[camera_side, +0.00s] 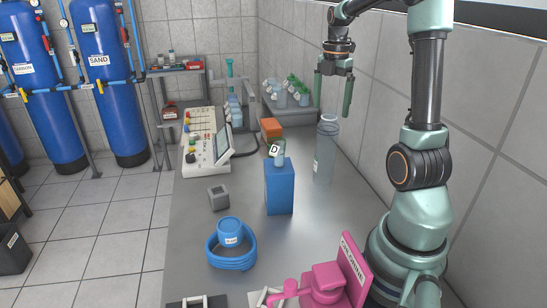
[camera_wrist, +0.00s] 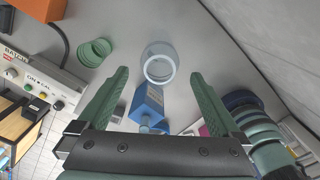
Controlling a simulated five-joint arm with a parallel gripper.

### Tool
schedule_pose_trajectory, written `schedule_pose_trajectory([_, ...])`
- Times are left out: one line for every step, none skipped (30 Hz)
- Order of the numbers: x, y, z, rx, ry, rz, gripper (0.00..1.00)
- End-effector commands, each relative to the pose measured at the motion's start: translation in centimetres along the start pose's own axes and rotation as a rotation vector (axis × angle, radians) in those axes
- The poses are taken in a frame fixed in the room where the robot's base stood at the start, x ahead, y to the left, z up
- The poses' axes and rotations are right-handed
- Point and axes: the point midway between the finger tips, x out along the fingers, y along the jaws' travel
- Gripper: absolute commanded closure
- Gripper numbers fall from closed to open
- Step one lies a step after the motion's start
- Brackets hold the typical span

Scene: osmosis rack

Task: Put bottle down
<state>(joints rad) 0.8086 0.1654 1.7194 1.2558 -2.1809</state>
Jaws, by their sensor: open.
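A tall clear bottle-like cylinder (camera_side: 325,155) stands upright on the grey bench near the wall. It also shows in the wrist view, with its round top (camera_wrist: 158,62) facing the camera. My gripper (camera_side: 333,103) is open, with its fingers pointing down above the cylinder. Nothing shows held between them. In the wrist view the open fingers (camera_wrist: 158,74) spread to either side of the cylinder's top. A small bottle marked D (camera_side: 279,157) is at the top of a blue block (camera_side: 279,190). The block also shows in the wrist view (camera_wrist: 148,102).
A control panel (camera_side: 203,150) lies along the left edge. Several bottles (camera_side: 290,93) stand at the back. The wall is close on the right.

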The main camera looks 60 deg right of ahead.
Motion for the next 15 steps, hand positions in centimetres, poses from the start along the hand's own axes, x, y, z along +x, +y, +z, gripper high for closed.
schedule_pose_trajectory([-1.2,0.1,0.1,0.0,-0.003,0.004,0.0])
schedule_pose_trajectory([-1.8,0.1,0.0,0.0,-0.002,0.003,0.0])
schedule_pose_trajectory([-2.5,0.1,0.1,0.0,-0.003,0.004,0.0])
schedule_pose_trajectory([-3.1,0.1,0.1,0.0,-0.002,0.003,0.0])
schedule_pose_trajectory([-3.6,0.1,0.0,0.0,-0.002,0.003,0.0])
schedule_pose_trajectory([-4.2,0.0,0.0,0.0,-0.002,0.003,0.0])
schedule_pose_trajectory([-4.5,0.0,0.0,0.0,-0.001,0.002,0.0])
schedule_pose_trajectory([-4.9,0.1,0.0,0.0,-0.002,0.002,0.0])
schedule_pose_trajectory([-5.3,0.0,0.0,0.0,-0.001,0.001,0.0])
schedule_pose_trajectory([-5.6,0.0,0.0,0.0,-0.001,0.001,0.0])
schedule_pose_trajectory([-5.8,0.0,0.0,0.0,-0.001,0.001,0.0])
schedule_pose_trajectory([-6.0,0.0,0.0,0.001,-0.001,0.001,0.0])
schedule_pose_trajectory([-6.1,0.0,-0.1,0.004,-0.001,0.001,0.0])
schedule_pose_trajectory([-6.2,0.1,-0.3,0.01,-0.002,0.003,0.0])
schedule_pose_trajectory([-6.3,0.2,-0.8,0.023,-0.005,0.008,0.0])
